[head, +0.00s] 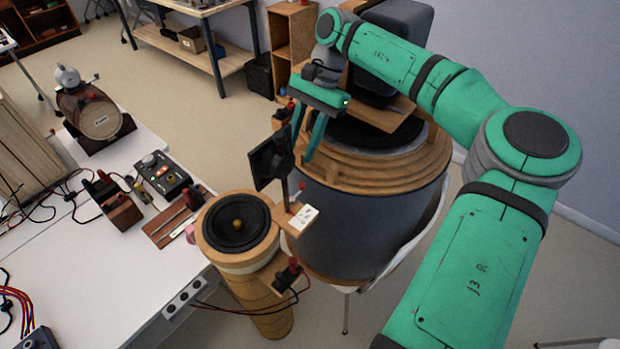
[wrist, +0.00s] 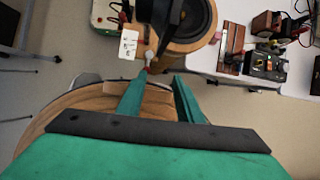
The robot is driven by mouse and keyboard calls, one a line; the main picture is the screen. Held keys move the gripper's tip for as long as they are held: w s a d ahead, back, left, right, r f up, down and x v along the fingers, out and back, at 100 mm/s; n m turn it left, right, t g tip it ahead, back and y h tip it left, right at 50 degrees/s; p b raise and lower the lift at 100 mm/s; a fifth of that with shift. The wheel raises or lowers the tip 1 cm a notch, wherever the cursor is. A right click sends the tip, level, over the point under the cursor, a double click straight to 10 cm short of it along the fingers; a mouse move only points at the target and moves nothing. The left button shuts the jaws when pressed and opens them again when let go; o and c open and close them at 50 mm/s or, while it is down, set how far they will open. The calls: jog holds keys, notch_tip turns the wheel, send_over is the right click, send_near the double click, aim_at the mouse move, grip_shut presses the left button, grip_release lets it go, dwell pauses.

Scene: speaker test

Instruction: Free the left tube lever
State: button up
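A tan tube speaker (head: 265,300) with a black cone (head: 237,222) stands at the white table's edge. A wooden arm juts from its right side, with a white label plate (head: 303,217); the plate also shows in the wrist view (wrist: 128,44). A dark post with a black square plate (head: 266,163) rises beside the cone. A small red-tipped rod (head: 302,186) stands near the post. I cannot tell which part is the lever. My gripper (head: 301,150) is open and empty, fingers pointing down, behind the black plate. In the wrist view its fingers (wrist: 160,80) are apart.
A large grey drum speaker with a wooden ring rim (head: 425,165) stands close below my gripper. A red-and-black terminal (head: 287,275) with wires sits low on the tube. The white table (head: 75,275) at left holds a control box (head: 162,175) and a barrel speaker (head: 92,112).

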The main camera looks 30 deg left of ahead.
aim_at(303, 183)
jog(key=shift+w+d+r+m, duration=0.15)
jog(key=shift+w+d+r, duration=0.1)
jog(key=shift+w+d, duration=0.25)
jog(key=shift+w+d+r+m, duration=0.15)
jog(key=shift+w+d+r, duration=0.1)
jog(key=shift+d, duration=0.4)
jog(key=shift+d+f+t, duration=0.1)
jog(key=shift+d+t, duration=0.05)
jog(key=shift+t, duration=0.15)
jog(key=x, duration=1)
jog(key=shift+s+d+f, duration=0.1)
jog(key=shift+s+f, duration=0.05)
jog(key=shift+f, duration=0.1)
grip_shut()
